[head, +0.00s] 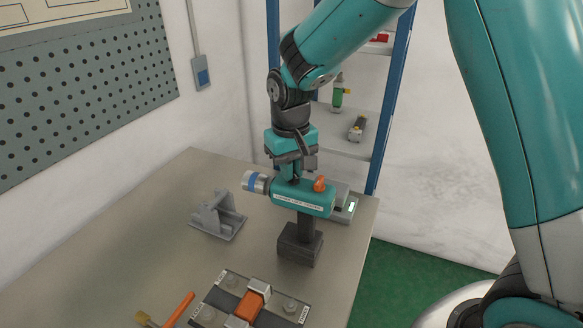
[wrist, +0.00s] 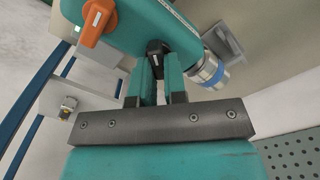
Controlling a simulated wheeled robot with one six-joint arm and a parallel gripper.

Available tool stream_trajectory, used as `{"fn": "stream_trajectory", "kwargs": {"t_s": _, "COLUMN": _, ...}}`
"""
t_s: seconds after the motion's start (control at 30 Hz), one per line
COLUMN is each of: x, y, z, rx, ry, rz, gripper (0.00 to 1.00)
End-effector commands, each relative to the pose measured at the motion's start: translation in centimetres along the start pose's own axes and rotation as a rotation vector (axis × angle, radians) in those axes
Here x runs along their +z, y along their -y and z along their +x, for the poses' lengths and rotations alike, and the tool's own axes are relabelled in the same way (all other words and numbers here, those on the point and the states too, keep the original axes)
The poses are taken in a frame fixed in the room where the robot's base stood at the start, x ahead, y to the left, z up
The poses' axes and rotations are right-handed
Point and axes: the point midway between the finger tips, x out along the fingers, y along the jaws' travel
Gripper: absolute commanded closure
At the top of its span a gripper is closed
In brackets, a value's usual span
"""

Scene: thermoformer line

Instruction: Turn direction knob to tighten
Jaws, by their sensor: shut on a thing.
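A small black knob (wrist: 156,47) with a pale mark sits on the tool's body, between the orange knob and the silver-and-blue collar (wrist: 208,73). My gripper (wrist: 160,62) is shut on the black knob, a finger on each side. In the head view my gripper (head: 291,172) points down at the tool's collar end. I cannot read which knob is the direction knob.
A grey bracket (head: 218,215) stands left of the tool on the table (head: 160,210). A fixture (head: 250,302) with an orange block and an orange-handled tool (head: 178,310) lie at the front. A blue-framed shelf (head: 350,145) stands behind. Bare table lies to the left.

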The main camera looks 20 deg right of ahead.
Motion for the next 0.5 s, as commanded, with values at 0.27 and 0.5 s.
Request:
{"fn": "stream_trajectory", "kwargs": {"t_s": 0.27, "x": -0.07, "y": 0.00, "z": -0.13, "rx": 0.000, "ry": -0.003, "rz": 0.007, "gripper": 1.00}}
{"fn": "stream_trajectory", "kwargs": {"t_s": 0.5, "x": -0.06, "y": 0.01, "z": -0.12, "rx": 0.000, "ry": -0.003, "rz": 0.006, "gripper": 0.65}}
